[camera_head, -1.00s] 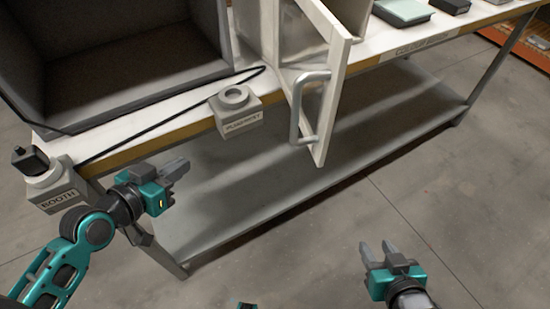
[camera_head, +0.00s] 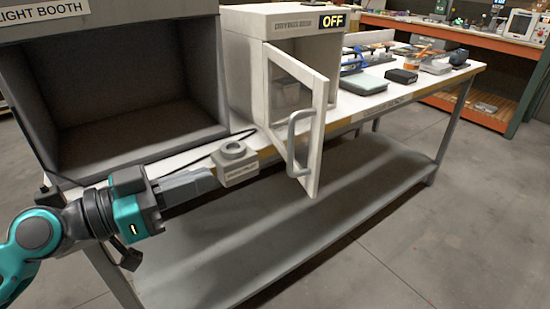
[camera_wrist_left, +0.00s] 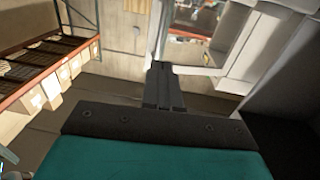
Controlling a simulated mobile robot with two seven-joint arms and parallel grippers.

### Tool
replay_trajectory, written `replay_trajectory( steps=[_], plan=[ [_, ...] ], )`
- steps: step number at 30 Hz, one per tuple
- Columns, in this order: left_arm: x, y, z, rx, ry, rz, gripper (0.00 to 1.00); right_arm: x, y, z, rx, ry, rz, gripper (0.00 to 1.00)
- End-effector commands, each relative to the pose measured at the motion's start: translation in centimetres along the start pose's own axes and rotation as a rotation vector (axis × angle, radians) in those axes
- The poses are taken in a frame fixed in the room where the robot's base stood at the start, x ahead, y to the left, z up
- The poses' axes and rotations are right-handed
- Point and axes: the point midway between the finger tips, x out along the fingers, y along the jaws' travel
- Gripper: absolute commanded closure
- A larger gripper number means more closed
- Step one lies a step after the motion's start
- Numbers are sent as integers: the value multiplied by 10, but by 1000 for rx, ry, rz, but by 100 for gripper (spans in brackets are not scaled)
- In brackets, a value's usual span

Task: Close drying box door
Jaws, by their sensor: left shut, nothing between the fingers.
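The drying box (camera_head: 243,60) is a pale cabinet on the table with a sign reading OFF. Its framed, see-through door (camera_head: 314,140) stands open, swung out past the table's front edge. A grey bar handle (camera_head: 292,140) is on the door's outer face. My left gripper (camera_head: 213,181) is shut and empty, in front of the table, left of the door and apart from it. In the left wrist view the closed fingers (camera_wrist_left: 162,85) point toward a pale frame with a clear pane, which looks like the door (camera_wrist_left: 205,70). My right gripper is not in view.
A small grey block with a round top (camera_head: 235,163) sits at the table edge beside my left fingertips. The dark light booth (camera_head: 210,70) stands left of the box. A cable runs along the table front. Open floor (camera_head: 400,240) lies right of the door.

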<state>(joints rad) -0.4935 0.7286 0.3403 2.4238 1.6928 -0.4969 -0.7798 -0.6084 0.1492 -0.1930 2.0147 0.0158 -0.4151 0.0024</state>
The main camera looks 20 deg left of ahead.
Motion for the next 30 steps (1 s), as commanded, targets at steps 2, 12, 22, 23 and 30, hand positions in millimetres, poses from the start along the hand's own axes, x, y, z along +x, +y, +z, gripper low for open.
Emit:
replay_trajectory(
  steps=[2, 12, 22, 23, 30],
  plan=[
    [8, 0, -4, 1, 2, 1, 100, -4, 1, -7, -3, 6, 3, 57],
    [54, -1, -6, -2, 5, -3, 100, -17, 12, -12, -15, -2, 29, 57],
    [110, 0, -4, -2, 4, -2, 100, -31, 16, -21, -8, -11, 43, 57],
    [114, 0, -4, -2, 2, -2, 100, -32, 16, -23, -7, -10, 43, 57],
    [130, 0, 0, -1, -1, -2, 100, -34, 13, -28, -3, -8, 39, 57]
  ],
)
